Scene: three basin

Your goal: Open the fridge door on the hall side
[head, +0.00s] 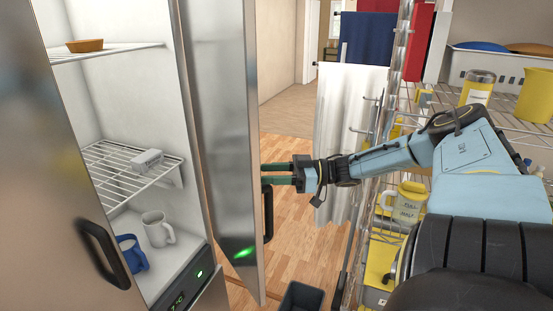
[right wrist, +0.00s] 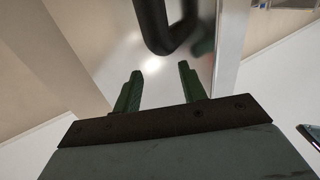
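The fridge's right door (head: 228,130) stands open, swung outward, with a lit green mark on its lower part. Its dark bar handle (head: 268,212) is on the outer face, toward the hall. My right gripper (head: 268,174) is beside that door near the top of the handle, fingers apart and nothing between them. In the right wrist view the green fingers (right wrist: 160,82) are spread, and the curved end of the handle (right wrist: 160,35) is just beyond them. I cannot tell whether they touch it. My left gripper is out of view.
The fridge's left door panel (head: 40,140) has its own handle (head: 103,253). Inside are wire shelves, an orange bowl (head: 85,45) and mugs (head: 158,228). A wire rack (head: 520,130) crowds the right. A dark bin (head: 302,298) stands below; wooden floor (head: 300,225) lies beyond the door.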

